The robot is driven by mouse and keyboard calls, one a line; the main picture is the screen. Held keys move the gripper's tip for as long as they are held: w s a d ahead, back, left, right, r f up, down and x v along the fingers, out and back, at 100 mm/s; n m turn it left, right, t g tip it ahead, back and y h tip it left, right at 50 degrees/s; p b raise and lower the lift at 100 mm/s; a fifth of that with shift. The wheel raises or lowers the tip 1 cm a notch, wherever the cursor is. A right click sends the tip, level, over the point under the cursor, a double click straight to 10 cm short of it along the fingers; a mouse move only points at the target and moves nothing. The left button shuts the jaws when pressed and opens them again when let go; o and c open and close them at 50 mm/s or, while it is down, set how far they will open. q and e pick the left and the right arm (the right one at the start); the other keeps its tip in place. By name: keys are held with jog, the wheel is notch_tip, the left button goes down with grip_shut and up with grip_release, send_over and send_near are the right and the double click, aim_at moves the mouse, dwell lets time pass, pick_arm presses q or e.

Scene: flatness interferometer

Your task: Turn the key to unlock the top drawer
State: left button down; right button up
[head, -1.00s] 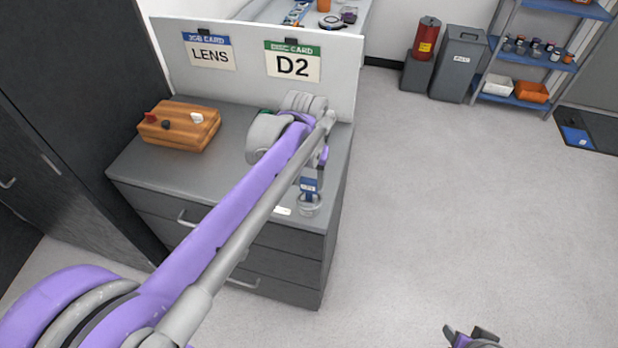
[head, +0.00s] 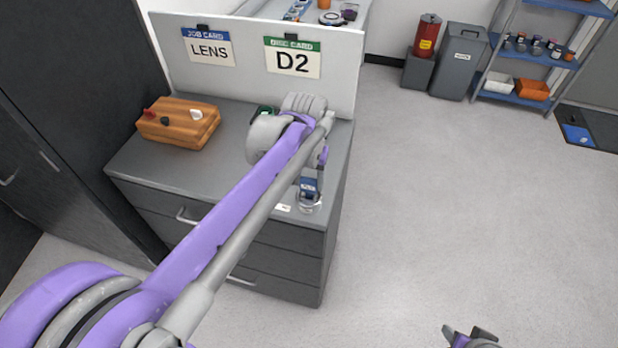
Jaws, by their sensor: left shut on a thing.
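The grey drawer cabinet (head: 215,174) stands left of centre, and its top drawer (head: 150,202) looks closed. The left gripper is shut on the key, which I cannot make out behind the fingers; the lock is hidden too. My right gripper (head: 470,337) is low over the floor, cut off by the bottom edge, and its opening is unclear.
A wooden block (head: 180,124) with small knobs sits on the cabinet top. A white panel (head: 340,75) with LENS (head: 209,51) and D2 (head: 292,62) cards stands behind. Grey bins and a blue shelf (head: 530,55) are at back right.

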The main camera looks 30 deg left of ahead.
pick_arm(q)
jog(key=shift+f+b, duration=0.3)
jog(key=shift+f, duration=0.35)
dwell(0.4)
jog(key=shift+m, duration=1.2)
jog(key=shift+m+h, duration=0.3)
jog(key=shift+m, duration=0.3)
jog(key=shift+m, duration=1.7)
jog(key=m, duration=0.3)
jog(key=shift+h+p, duration=0.3)
